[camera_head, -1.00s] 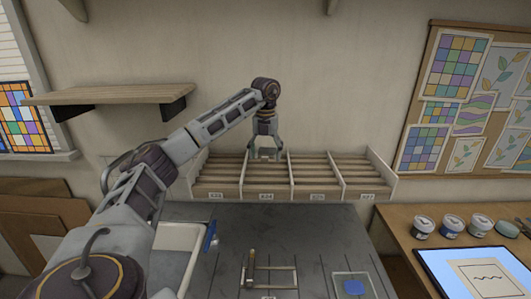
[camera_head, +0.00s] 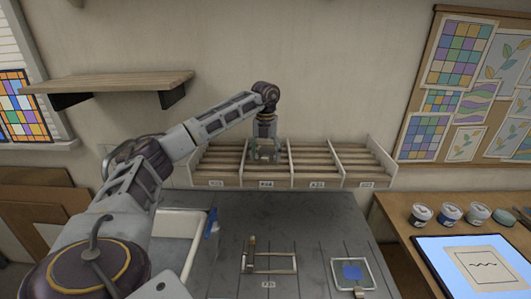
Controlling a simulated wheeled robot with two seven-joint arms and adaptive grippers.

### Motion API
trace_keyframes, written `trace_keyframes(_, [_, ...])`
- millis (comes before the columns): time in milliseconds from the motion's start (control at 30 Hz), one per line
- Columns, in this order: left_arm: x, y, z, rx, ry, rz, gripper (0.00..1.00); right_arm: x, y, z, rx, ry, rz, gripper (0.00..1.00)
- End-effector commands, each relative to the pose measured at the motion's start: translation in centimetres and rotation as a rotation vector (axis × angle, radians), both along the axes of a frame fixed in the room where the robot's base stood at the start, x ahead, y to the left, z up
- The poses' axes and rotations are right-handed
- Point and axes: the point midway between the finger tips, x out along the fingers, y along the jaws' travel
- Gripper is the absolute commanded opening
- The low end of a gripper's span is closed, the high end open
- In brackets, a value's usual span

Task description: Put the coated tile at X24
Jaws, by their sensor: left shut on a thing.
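My left gripper (camera_head: 265,152) hangs down over the second compartment from the left of the wooden rack (camera_head: 243,172) at the wall. It is shut on a small, pale greenish, see-through piece, the tile (camera_head: 265,157). The fingers hide much of the tile, and its coating cannot be made out. The tile's lower part is among the rack's slats; I cannot tell if it touches them. A label (camera_head: 266,184) under this compartment seems to read X24, but it is small. My right gripper is not in view.
The dark worktop (camera_head: 215,275) holds a metal fixture (camera_head: 270,254) and a clear plate with a blue patch (camera_head: 352,272). A white tray (camera_head: 178,250) is at left. Paint jars (camera_head: 450,213) and a tablet (camera_head: 480,265) stand at right. A shelf (camera_head: 110,82) juts out above left.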

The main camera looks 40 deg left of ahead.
Motion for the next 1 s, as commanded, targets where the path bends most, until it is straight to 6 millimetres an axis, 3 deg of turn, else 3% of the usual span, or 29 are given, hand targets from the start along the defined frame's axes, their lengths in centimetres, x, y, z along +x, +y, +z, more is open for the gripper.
trace_keyframes(1000, [0.00,0.00,-0.35,0.000,0.000,0.000,0.48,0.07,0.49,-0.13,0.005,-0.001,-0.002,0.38])
